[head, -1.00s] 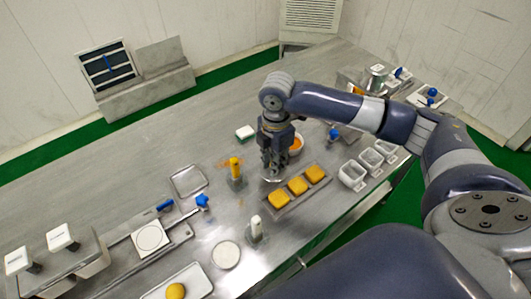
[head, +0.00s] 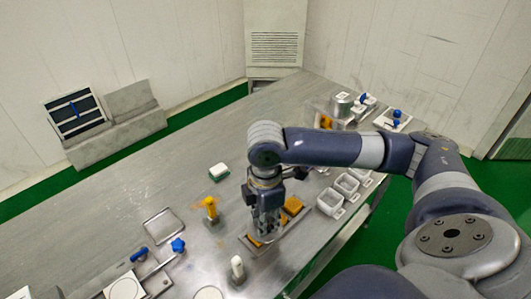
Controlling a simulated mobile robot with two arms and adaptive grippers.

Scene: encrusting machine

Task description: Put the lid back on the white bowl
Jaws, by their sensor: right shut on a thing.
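My right gripper (head: 266,234) points down over the tray of yellow blocks, near the middle of the steel table. It is shut; what it holds is mostly hidden by the fingers, and I take it to be the lid, since a pale round edge showed under the fingertips earlier. The white bowl, with orange contents in the earlier view, is hidden behind my right gripper and wrist now. My left gripper is not in view.
Yellow blocks (head: 293,205) sit on the tray. White square containers (head: 330,202) stand to its right. A yellow-topped post (head: 210,207), a white-topped post (head: 237,268) and a green-and-white block (head: 219,172) stand left. The table's back left (head: 110,190) is clear.

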